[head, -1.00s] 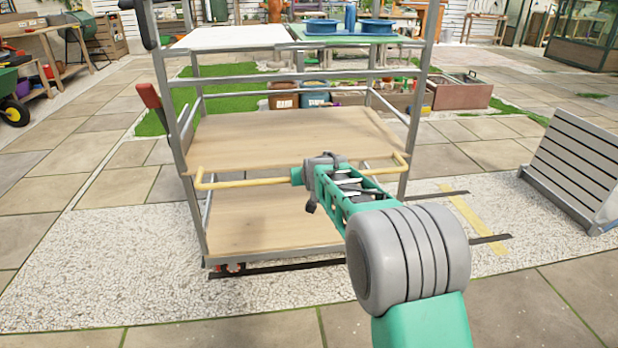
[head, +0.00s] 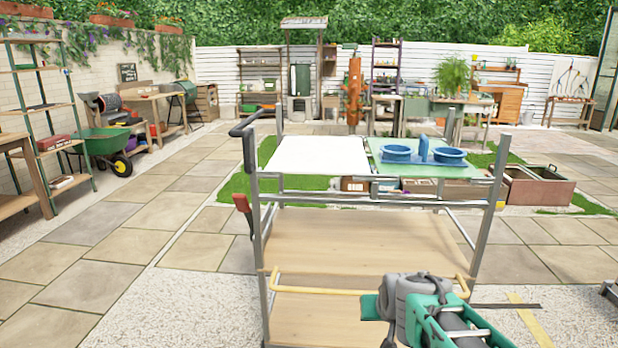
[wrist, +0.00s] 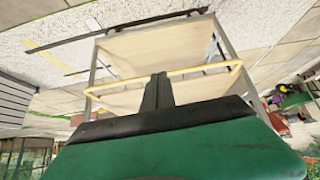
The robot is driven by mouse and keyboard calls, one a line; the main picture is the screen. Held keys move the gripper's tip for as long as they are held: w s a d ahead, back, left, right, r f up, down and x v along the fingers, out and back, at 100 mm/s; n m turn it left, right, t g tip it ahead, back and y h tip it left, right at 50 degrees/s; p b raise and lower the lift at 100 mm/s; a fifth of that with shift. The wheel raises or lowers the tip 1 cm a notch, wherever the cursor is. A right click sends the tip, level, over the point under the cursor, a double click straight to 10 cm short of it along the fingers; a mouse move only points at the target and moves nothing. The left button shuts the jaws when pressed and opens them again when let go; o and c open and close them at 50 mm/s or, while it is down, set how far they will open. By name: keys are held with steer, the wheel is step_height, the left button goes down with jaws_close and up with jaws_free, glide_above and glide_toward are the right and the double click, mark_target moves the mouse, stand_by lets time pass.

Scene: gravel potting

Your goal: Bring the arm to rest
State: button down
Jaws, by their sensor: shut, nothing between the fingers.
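My gripper (wrist: 157,92) shows in the wrist view as two dark fingers shut together with nothing between them. The fingers point toward a wheeled cart, whose yellow handle bar (wrist: 206,69) and wooden shelf show just beyond them. In the head view my arm reaches in at the bottom right, in front of the cart's wooden shelf (head: 350,240) and yellow handle (head: 340,291). The fingers themselves cannot be made out there. I cannot tell from these views whether the gripper touches the handle.
On top of the cart lie a white board (head: 320,155) and a green mat (head: 385,167) with blue dishes (head: 449,156). The wooden shelves are empty. A green wheelbarrow (head: 100,143) stands at left. Open paving (head: 110,240) lies left of the cart.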

steer(key=s+a+r+g+p, duration=0.2)
steer(key=s+r+g+p, duration=0.2)
steer(key=s+r+p, duration=1.5)
steer(key=shift+s+r+n, duration=0.4)
steer(key=shift+s+r, duration=0.1)
steer(key=shift+r, duration=0.4)
